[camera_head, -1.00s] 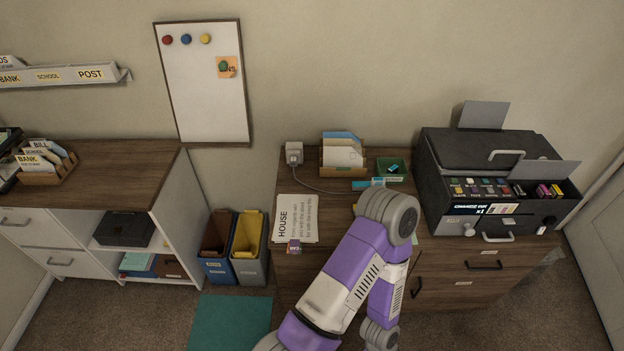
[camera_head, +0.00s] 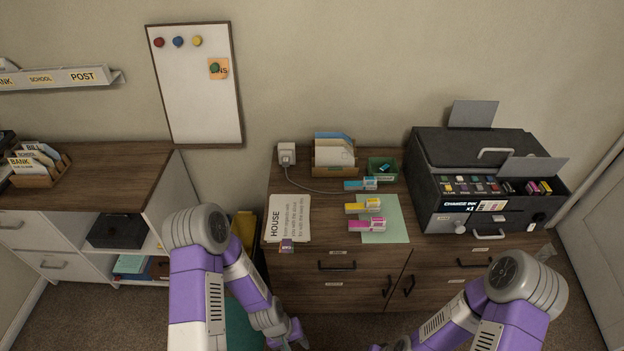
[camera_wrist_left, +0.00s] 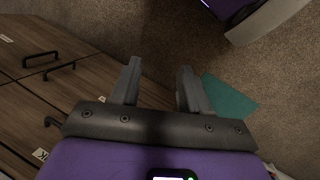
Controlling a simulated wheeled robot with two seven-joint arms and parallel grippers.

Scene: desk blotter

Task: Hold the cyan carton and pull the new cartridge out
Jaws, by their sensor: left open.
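The cyan carton (camera_head: 358,185), a small cyan and white box, lies on the desk behind the green sheet, in front of the green tray. No gripper touches it. A yellow carton (camera_head: 362,207) and a magenta carton (camera_head: 366,225) lie in front of it, partly on the sheet. My left gripper (camera_head: 290,336) is low in front of the desk, near the bottom edge. In the left wrist view its two fingers (camera_wrist_left: 158,86) are apart with nothing between them. My right arm comes in at bottom right, its hand end mostly cut off by the lower edge.
The black printer (camera_head: 432,190) with a row of ink cartridges stands at the desk's right. A letter holder (camera_head: 334,170), a green tray (camera_head: 383,177) and a charger (camera_head: 287,153) with a cable are at the back. A HOUSE paper (camera_head: 289,217) lies at left.

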